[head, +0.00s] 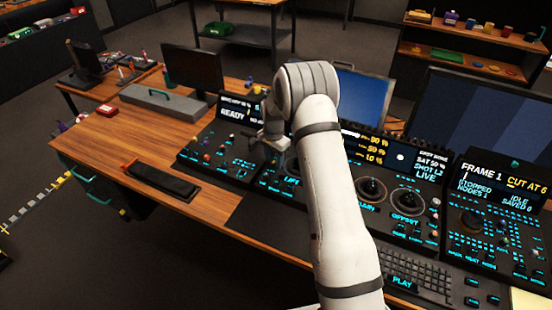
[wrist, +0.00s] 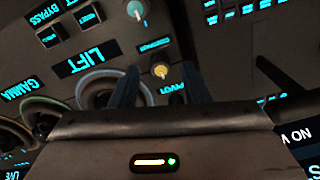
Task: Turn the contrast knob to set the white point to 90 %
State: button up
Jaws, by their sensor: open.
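My gripper (head: 273,142) is over the left part of the trackball panel in the head view, beside the LIFT label. In the wrist view my gripper (wrist: 160,76) has its two dark fingers apart, pointing at the panel. A small yellow-capped knob (wrist: 160,70) shows between the fingertips, under a small label that appears to read CONTRAST. I cannot tell whether the fingers touch it. The PIVOT label is partly hidden by a finger. In the head view my arm and gripper hide this knob. The panel's display (head: 376,150) shows yellow values, too small to read surely.
In the head view are the GAIN and OFFSET trackballs (head: 407,202), a keyboard (head: 415,275) and a left panel reading READY (head: 232,150).

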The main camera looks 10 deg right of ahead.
jog(key=shift+a+f, duration=0.1)
jog(key=shift+f, duration=0.5)
grip_shut()
jog(key=shift+d, duration=0.55)
jog(key=shift+a+f, duration=0.15)
jog(key=shift+a, duration=0.15)
jog(key=shift+s+a, duration=0.15)
jog(key=shift+a, duration=0.1)
